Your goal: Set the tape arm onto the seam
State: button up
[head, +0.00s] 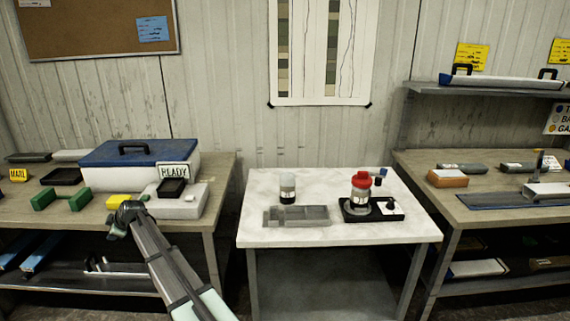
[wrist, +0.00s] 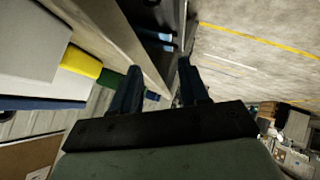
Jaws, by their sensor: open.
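My gripper (wrist: 160,66) is open in the wrist view, with its two dark fingers apart and nothing between them. In the head view my arm reaches up to the front edge of the left bench, close to the yellow block; the fingers are hard to make out there. On the right bench lies a long blue-grey tray (head: 500,201) with a pale block (head: 550,189) at its right end. A small upright piece with an orange part (head: 539,162) stands behind it. I cannot tell which piece is the tape arm, and no seam can be made out.
Gaps separate the tables.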

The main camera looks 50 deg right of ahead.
jog(key=w+d+r, duration=0.3)
jog(key=d+r, duration=0.2)
jog(key=r, duration=0.2)
jog(key=s+d+r, duration=0.1)
jog(key=d+r, duration=0.2)
jog(key=d, duration=0.3)
jog(key=s+d+r+m, duration=0.1)
jog(key=s+d+r, duration=0.1)
jog(key=d, duration=0.5)
jog(key=s+d+r+m, duration=0.1)
jog(key=d+r, duration=0.2)
jog(key=d, duration=0.3)
jog(key=shift+s+d+r, duration=0.3)
jog(key=shift+d+r, duration=0.1)
jog(key=s+d+r+m, duration=0.1)
jog(key=s+d+r, duration=0.45)
jog(key=d, duration=0.35)
jog(key=s+d+r+m, duration=0.1)
jog(key=s+d+r, duration=0.3)
jog(key=s+d, duration=0.45)
jog(key=s+d+r+m, duration=0.1)
jog(key=s+d+r, duration=0.4)
jog(key=d, duration=0.6)
jog(key=m+t, duration=0.3)
jog(key=t, duration=0.1)
send_near(386, 169)
jog(key=x, duration=1)
jog(key=shift+w+f, duration=0.15)
jog(key=shift+w, duration=0.15)
jog(key=shift+c, duration=0.2)
